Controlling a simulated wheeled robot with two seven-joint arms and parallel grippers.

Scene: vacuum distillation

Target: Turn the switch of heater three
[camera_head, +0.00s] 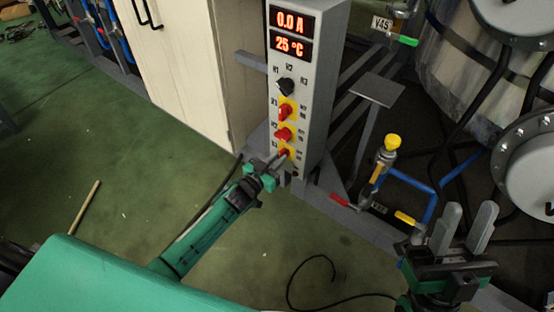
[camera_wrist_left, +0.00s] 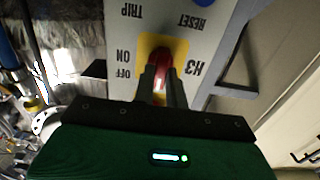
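The grey control panel (camera_head: 308,95) stands upright in the head view, with a black selector knob and three red switches on yellow plates in a column. The lowest red switch (camera_head: 285,153) is at my left gripper (camera_head: 277,161). In the left wrist view the red switch (camera_wrist_left: 163,58) has a yellow plate and the labels H3, ON and OFF, upside down. My left gripper's fingers (camera_wrist_left: 162,80) lie close on both sides of it and hide part of it. My right gripper (camera_head: 464,228) is open and empty at the lower right, away from the panel.
The panel displays (camera_head: 291,33) read 0.0 A and 25 °C. A pale cabinet (camera_head: 180,65) stands left of the panel. Blue pipes and a yellow-topped valve (camera_head: 392,143) are to its right. A black cable (camera_head: 310,285) lies on the green floor.

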